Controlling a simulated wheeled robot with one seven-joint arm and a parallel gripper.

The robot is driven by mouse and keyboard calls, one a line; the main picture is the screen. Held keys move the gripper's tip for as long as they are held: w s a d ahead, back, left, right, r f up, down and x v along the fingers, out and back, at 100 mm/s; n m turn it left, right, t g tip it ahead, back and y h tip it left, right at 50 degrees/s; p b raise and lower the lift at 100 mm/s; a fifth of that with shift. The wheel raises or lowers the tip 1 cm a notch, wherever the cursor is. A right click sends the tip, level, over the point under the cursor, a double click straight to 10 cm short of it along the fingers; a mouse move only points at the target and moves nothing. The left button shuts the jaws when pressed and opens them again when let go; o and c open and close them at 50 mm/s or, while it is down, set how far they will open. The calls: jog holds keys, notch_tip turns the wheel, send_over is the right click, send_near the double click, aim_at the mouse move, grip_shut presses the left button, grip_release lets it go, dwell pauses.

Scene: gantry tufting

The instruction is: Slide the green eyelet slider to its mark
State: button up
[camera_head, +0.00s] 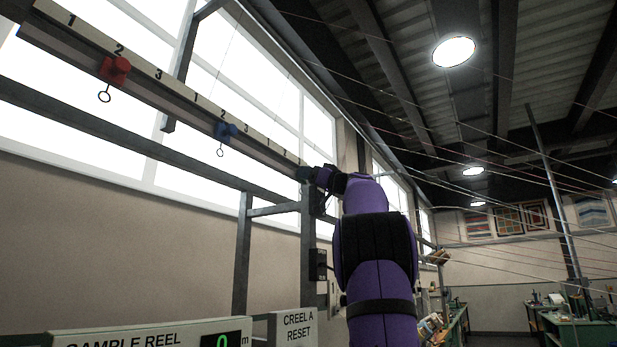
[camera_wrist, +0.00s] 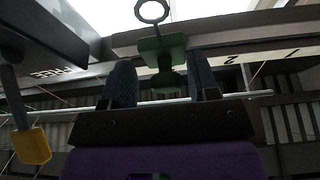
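The green eyelet slider (camera_wrist: 163,50) hangs from the rail in the wrist view, with its metal ring (camera_wrist: 151,11) toward the top of the picture. My gripper (camera_wrist: 162,66) is open, with one dark blue finger on each side of the slider's narrow green stem. Gaps show between the stem and both fingers. In the head view my gripper (camera_head: 309,174) is up at the far part of the numbered rail (camera_head: 175,85), where the green slider cannot be made out. Marks 1 and 2 show beside the slider in the wrist view.
A red slider (camera_head: 115,68) and a blue slider (camera_head: 226,131) hang nearer on the same rail, each with a ring. Grey posts (camera_head: 243,255) stand below. A yellow block (camera_wrist: 32,146) is at left in the wrist view. Thin yarns cross at right.

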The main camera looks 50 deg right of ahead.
dwell(0.3)
jog(key=v, duration=1)
jog(key=shift+s, duration=0.4)
jog(key=shift+w+f, duration=0.1)
